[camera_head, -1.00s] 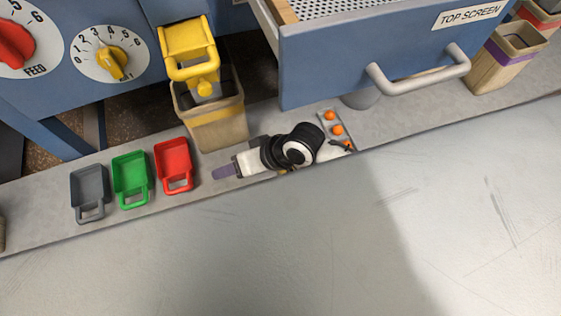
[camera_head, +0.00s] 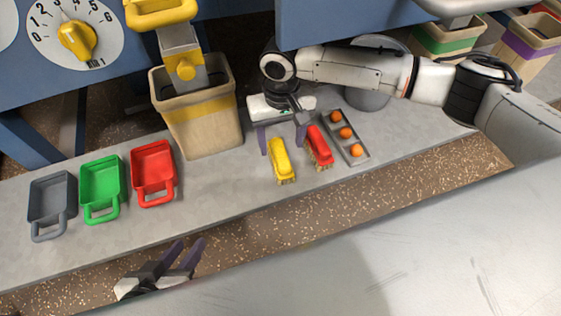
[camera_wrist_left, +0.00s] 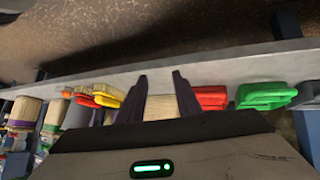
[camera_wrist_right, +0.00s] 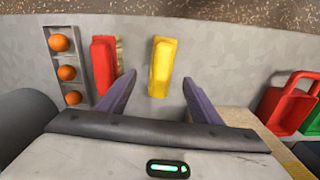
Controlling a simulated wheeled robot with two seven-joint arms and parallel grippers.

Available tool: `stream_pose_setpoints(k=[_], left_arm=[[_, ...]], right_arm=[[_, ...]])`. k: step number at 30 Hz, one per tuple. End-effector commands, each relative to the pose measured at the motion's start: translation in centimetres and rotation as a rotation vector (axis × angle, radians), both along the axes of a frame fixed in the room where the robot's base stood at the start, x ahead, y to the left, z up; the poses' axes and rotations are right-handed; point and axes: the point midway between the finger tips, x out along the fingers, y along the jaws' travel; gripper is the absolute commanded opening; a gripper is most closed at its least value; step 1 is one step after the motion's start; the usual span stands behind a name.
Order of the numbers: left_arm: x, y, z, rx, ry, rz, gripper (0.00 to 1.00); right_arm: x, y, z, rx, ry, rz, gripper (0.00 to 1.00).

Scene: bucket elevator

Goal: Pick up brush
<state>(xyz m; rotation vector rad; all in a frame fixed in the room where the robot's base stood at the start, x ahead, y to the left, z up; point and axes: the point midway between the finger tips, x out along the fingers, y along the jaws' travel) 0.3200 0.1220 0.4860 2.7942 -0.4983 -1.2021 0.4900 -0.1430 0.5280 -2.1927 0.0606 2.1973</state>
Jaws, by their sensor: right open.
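A yellow brush (camera_head: 281,160) and a red brush (camera_head: 318,147) lie side by side on the grey ledge, bristles showing along their sides. My right gripper (camera_head: 283,137) is open at the back ends of the brushes, pointing toward the front edge. In the right wrist view, the yellow brush (camera_wrist_right: 161,68) is ahead of the gap between the fingers (camera_wrist_right: 160,95), and the red brush (camera_wrist_right: 103,65) is ahead of one finger. I see no grip on either brush. My left gripper (camera_head: 190,243) is open and empty in front of the ledge, over the speckled floor.
A tray with orange balls (camera_head: 344,133) lies right of the red brush. A beige bucket (camera_head: 200,115) stands to the left. Red (camera_head: 153,172), green (camera_head: 102,187) and grey (camera_head: 52,200) scoops lie further left. A blue machine panel (camera_head: 350,20) overhangs behind.

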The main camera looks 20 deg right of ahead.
Motion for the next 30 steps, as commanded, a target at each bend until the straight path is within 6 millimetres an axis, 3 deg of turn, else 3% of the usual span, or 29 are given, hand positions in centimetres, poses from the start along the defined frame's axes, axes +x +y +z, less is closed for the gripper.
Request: stream_pose_setpoints(k=[13,23,30], left_arm=[[0.4,-1.5,-1.9,0.015,0.068,-0.089,0.31],[0.3,-1.7,-1.9,0.018,0.081,-0.103,0.31],[0.3,-1.7,-1.9,0.018,0.081,-0.102,0.31]], right_arm=[[-0.2,0.3,-5.5,0.001,-0.001,0.002,0.59],[-0.2,0.3,-6.0,0.001,-0.002,0.002,0.59],[-0.2,0.2,-6.0,0.001,-0.002,0.003,0.21]])
